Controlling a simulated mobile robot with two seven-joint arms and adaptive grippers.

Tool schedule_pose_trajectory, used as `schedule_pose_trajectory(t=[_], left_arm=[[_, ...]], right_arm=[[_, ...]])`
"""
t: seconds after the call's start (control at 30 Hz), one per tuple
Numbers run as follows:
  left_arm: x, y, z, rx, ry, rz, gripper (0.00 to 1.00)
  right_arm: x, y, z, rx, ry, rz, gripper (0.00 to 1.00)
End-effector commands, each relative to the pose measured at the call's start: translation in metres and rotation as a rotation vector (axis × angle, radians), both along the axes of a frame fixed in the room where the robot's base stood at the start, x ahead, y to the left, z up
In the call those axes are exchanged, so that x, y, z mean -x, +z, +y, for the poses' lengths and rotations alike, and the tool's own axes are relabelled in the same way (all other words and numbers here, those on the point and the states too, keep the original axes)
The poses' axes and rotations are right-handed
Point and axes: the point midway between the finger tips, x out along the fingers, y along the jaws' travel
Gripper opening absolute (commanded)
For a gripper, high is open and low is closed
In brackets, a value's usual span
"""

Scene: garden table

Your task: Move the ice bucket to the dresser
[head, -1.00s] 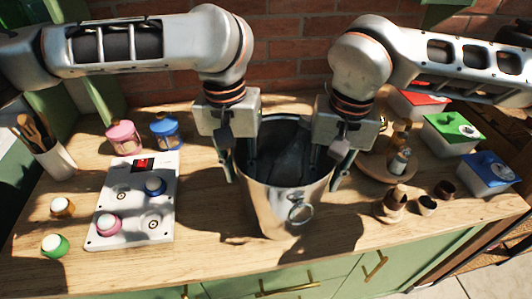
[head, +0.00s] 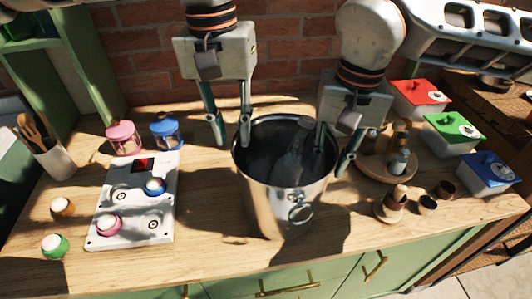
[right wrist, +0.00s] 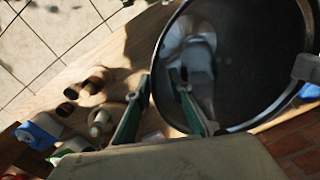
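The ice bucket (head: 283,205) is a shiny metal pail with a ring on its front. It stands upright on the wooden top of a green cabinet (head: 190,262); I cannot tell whether this is the dresser. My right gripper (head: 329,163) is at the bucket's right rim, one finger inside and one outside. In the right wrist view, its fingers (right wrist: 161,80) are spread apart around the rim of the bucket (right wrist: 250,60).
Left of the bucket is a white panel (head: 118,222) with coloured jars on and around it. To the right are a round wooden tray (head: 370,172), small brown cups and red, green and blue-lidded boxes. A brick wall (head: 290,75) stands behind.

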Motion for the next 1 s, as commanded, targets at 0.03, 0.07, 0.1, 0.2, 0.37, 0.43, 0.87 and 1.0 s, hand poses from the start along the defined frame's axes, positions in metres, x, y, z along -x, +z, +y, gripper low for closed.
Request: schedule_pose_trajectory(t=[0.03, 0.07, 0.1, 0.2, 0.37, 0.43, 0.87, 1.0], left_arm=[[0.0, 0.0, 0.0, 0.0, 0.0, 0.0, 0.21], [0.0, 0.0, 0.0, 0.0, 0.0, 0.0, 0.21], [0.0, 0.0, 0.0, 0.0, 0.0, 0.0, 0.21], [0.0, 0.0, 0.0, 0.0, 0.0, 0.0, 0.21], [0.0, 0.0, 0.0, 0.0, 0.0, 0.0, 0.21], [0.0, 0.0, 0.0, 0.0, 0.0, 0.0, 0.21], [0.0, 0.0, 0.0, 0.0, 0.0, 0.0, 0.21], [0.0, 0.0, 0.0, 0.0, -0.001, -0.001, 0.21]], right_arm=[[-0.001, 0.013, -0.001, -0.001, -0.002, -0.004, 0.21], [-0.001, 0.019, -0.001, -0.001, -0.002, -0.006, 0.21], [-0.001, 0.027, -0.001, -0.001, -0.001, -0.004, 0.21], [-0.001, 0.045, -0.003, 0.0, -0.002, -0.003, 0.21], [-0.001, 0.066, -0.004, 0.0, -0.001, -0.001, 0.21], [-0.001, 0.071, -0.005, 0.001, -0.002, -0.001, 0.21], [0.0, 0.075, -0.005, 0.0, 0.0, 0.001, 0.21], [0.0, 0.075, -0.004, -0.001, 0.0, 0.001, 0.21]])
